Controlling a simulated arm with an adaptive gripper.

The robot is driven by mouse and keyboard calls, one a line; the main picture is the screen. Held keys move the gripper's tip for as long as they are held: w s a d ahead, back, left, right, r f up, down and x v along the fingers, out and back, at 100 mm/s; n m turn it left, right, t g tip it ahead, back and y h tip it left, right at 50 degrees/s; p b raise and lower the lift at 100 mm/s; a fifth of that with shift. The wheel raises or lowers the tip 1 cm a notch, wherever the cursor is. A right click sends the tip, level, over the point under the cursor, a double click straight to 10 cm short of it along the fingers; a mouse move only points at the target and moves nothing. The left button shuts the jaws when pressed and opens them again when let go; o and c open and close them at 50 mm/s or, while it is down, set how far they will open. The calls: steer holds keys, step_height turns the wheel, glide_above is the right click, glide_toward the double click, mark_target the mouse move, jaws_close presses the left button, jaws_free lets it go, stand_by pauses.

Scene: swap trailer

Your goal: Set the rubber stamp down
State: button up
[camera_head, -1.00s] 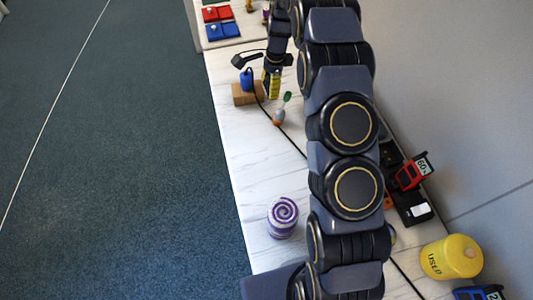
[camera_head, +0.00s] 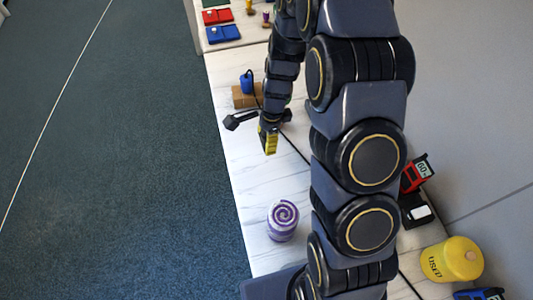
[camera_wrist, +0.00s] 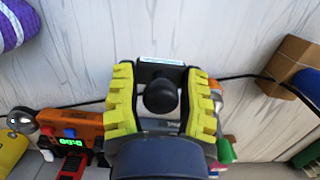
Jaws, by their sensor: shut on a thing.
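My gripper (camera_wrist: 158,100) has yellow ridged fingers and is shut on the rubber stamp (camera_wrist: 160,95), whose round black knob shows between the fingers in the wrist view. A dark base with a pale strip along its edge shows behind the knob. In the head view my gripper (camera_head: 269,147) points down over the white table, between the wooden block and the purple swirl-topped jar. The stamp can hardly be made out there. I cannot tell whether its base touches the table.
The purple jar (camera_head: 283,219) stands nearer the camera. A wooden block (camera_head: 244,97) with a blue item (camera_head: 246,80) is behind my gripper. A black cable (camera_head: 292,149) crosses the table. Red (camera_head: 217,16) and blue (camera_head: 223,34) pads lie at the back. A yellow tub (camera_head: 451,258) stands right.

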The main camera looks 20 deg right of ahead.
mark_target(265, 159)
step_height(265, 159, down, 7)
steer(key=shift+f, duration=0.2)
stand_by(0.3)
steer(key=o, duration=0.9)
steer(key=shift+o, duration=0.2)
step_height(265, 159, up, 11)
steer(key=d, duration=0.1)
steer(key=s+a+r+n, duration=0.2)
steer(key=s+r+n, duration=0.6)
steer(key=s+r, duration=0.3)
steer(key=s+r+n, duration=0.4)
steer(key=s, duration=0.2)
steer(key=s+r+n+g+h, duration=0.1)
steer(key=s+r+n, duration=0.3)
steer(key=s, duration=0.3)
steer(key=shift+s+d+n+g+h, duration=0.2)
steer(key=shift+n+g+h, duration=0.1)
steer(key=shift+n, duration=0.5)
